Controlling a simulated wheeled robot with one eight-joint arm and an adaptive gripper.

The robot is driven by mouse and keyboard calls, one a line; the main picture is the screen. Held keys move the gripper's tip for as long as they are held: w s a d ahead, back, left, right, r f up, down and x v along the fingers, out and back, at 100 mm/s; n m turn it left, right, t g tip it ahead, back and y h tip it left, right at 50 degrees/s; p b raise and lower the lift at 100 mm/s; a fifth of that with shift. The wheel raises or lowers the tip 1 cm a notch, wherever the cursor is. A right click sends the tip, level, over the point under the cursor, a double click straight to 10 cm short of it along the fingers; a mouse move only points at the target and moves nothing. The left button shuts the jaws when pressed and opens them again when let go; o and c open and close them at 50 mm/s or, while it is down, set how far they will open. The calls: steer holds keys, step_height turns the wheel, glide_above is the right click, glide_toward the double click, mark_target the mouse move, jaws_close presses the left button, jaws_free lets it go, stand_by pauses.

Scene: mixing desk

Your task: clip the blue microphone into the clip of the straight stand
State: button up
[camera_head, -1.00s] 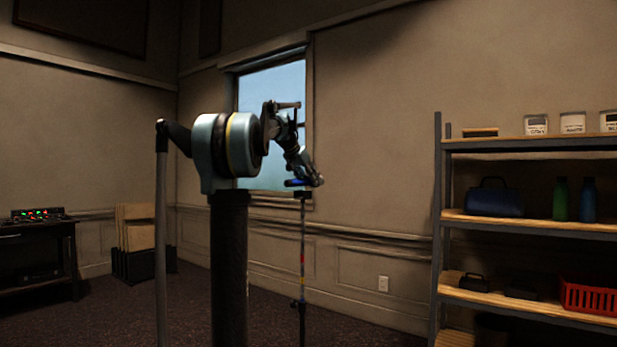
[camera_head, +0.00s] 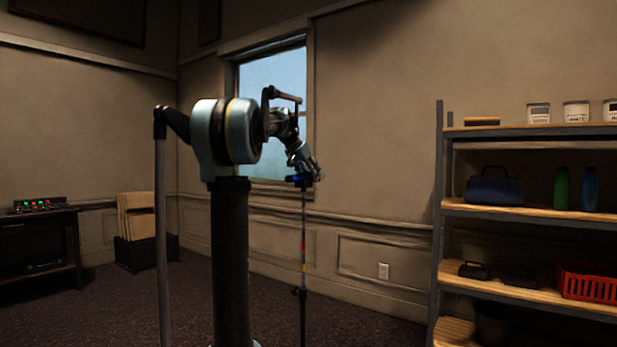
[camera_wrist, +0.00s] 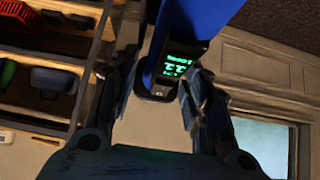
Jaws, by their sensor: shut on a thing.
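The blue microphone (camera_head: 295,179) is held in my gripper (camera_head: 314,173). It lies roughly level at the top of the straight stand (camera_head: 303,225), a thin dark upright pole with coloured bands. The microphone overlaps the place of the stand's clip; the clip is too small and covered to tell whether the microphone sits inside it. In the wrist view, the microphone (camera_wrist: 208,22) is between my two fingers, which are closed on its end; a lit green display (camera_wrist: 178,66) shows on that end.
A shelf unit (camera_head: 438,220) with cans, bottles, a blue bag and a red basket (camera_head: 590,284) stands at the right. A dark desk (camera_head: 45,243) with a lit mixer (camera_head: 40,205) is at the left. Open carpet lies around the stand.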

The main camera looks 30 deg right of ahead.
steer(key=shift+s+a+r, duration=0.15)
steer(key=shift+s, duration=0.05)
stand_by(1.1)
steer(key=shift+f, duration=0.9)
stand_by(0.5)
stand_by(0.5)
steer(key=o, duration=1.8)
steer(key=shift+s, duration=0.1)
steer(key=shift+r, duration=3.5)
